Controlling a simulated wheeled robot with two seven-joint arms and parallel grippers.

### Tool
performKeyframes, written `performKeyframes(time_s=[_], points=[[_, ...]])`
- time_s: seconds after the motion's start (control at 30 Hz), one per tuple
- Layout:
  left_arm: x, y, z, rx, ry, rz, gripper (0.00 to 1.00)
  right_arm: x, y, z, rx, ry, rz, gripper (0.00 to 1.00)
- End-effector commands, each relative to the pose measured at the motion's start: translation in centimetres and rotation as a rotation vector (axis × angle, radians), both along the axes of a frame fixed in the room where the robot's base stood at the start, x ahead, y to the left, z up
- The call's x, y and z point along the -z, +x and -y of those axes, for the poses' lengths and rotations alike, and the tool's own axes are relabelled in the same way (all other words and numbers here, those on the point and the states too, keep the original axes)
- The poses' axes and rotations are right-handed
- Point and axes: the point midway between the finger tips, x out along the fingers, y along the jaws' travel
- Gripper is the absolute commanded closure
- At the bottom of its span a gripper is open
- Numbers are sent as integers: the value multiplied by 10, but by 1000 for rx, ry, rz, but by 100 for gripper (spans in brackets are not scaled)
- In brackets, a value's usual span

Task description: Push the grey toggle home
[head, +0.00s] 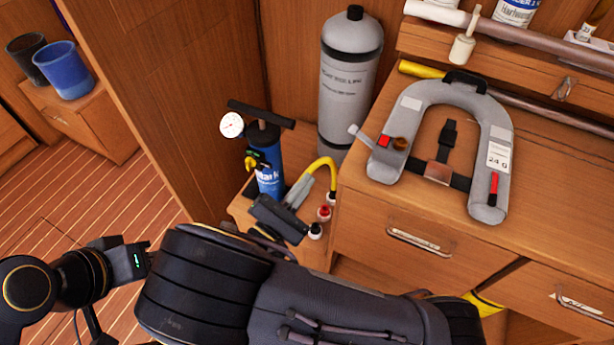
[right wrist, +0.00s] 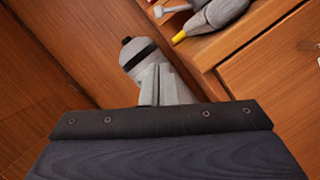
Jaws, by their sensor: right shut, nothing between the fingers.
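The grey toggle (head: 359,135) sticks out to the left of the grey horseshoe-shaped life vest (head: 413,105), by a red square. The vest lies on the wooden cabinet top. My right gripper (head: 306,181) is shut and empty, below and left of the toggle and apart from it. Its closed fingers (right wrist: 158,72) show in the right wrist view. A pale lever near the top of that view may be the toggle; I cannot be sure.
A grey cylinder (head: 350,75) stands behind the right gripper. A blue pump (head: 268,155) with a gauge and a yellow hose (head: 324,165) stand close by. Small red and white-capped pieces (head: 323,212) lie near the gripper. The cabinet front edge (head: 350,190) is beside it.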

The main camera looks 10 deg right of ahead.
Motion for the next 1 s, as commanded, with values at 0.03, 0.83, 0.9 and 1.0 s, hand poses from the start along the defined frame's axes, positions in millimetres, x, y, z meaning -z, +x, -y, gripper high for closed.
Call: performKeyframes(time_s=[0.03, 0.83, 0.9, 1.0], points=[[-3, 0, 0, 0, 0, 0, 64, -4, 7, 8, 6, 0, -1, 100], [-20, 0, 0, 0, 0, 0, 64, -49, 55, 78, 0, 1, -1, 100], [-20, 0, 0, 0, 0, 0, 64, -49, 55, 77, 0, 1, -1, 100], [-20, 0, 0, 0, 0, 0, 64, -49, 55, 77, 0, 1, -1, 100]])
